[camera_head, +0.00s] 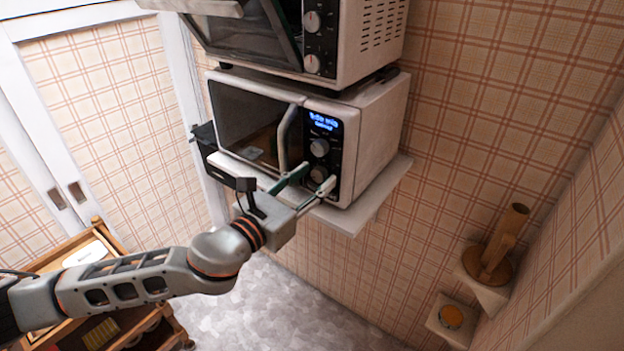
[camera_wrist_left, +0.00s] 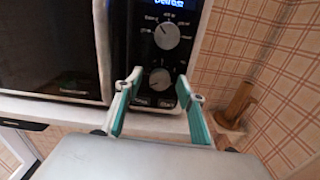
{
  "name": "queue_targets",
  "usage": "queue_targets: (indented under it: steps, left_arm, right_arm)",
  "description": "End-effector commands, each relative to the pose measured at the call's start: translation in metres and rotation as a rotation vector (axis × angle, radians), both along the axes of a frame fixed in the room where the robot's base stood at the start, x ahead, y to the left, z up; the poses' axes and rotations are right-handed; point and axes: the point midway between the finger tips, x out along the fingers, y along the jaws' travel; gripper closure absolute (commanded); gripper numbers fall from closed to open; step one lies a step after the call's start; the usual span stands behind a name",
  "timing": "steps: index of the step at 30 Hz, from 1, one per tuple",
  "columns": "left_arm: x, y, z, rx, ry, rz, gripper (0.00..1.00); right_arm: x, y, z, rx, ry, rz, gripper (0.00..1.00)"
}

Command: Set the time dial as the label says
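The lower microwave (camera_head: 375,125) has a black control panel with a lit blue display (camera_head: 323,121). Its blurred text seems to read a time in minutes above "Defrost". An upper dial (camera_head: 320,147) sits below the display; it also shows in the wrist view (camera_wrist_left: 166,36) with markings around it. A lower dial (camera_head: 318,174) is below that, seen in the wrist view (camera_wrist_left: 160,78) too. My left gripper (camera_head: 314,178) is open in front of the panel, its fingers either side of the lower dial. Contact cannot be told. My right gripper is not in view.
The microwave stands on a white shelf (camera_head: 365,205), with a door handle (camera_head: 285,138) left of the panel. Another oven (camera_head: 355,40) stands above with its door open. A wooden cart (camera_head: 165,325) is lower left; small wall shelves (camera_head: 490,290) are at right.

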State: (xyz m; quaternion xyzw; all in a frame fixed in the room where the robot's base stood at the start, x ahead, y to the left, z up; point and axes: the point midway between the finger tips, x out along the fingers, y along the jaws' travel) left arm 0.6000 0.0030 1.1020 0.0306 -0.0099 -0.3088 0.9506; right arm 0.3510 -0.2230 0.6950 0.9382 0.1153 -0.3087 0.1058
Motion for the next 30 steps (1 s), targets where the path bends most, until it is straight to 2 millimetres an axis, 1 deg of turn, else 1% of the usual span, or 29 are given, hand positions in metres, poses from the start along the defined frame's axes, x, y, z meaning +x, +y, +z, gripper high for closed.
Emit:
queue_targets:
  steps: [4, 7, 18, 21, 24, 30]
  left_arm:
    - [-0.003, 0.002, 0.0, -0.001, 0.001, 0.0, 0.61]
    - [-0.011, 0.009, -0.001, 0.001, 0.002, 0.001, 0.61]
    - [-0.07, 0.052, -0.001, 0.002, 0.002, 0.001, 0.61]
    - [-0.082, 0.06, -0.001, 0.002, 0.001, 0.001, 0.61]
    - [-0.091, 0.066, -0.001, 0.001, 0.002, 0.0, 0.61]
    - [-0.098, 0.071, 0.0, 0.0, 0.0, 0.0, 0.61]
  right_arm:
    - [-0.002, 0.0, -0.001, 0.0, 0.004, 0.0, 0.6]
    - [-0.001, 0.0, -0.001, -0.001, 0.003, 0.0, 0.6]
    - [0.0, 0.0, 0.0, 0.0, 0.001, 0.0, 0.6]
    - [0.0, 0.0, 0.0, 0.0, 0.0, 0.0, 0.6]
    - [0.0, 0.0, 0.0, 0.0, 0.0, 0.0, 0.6]
    - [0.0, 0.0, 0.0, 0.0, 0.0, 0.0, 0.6]
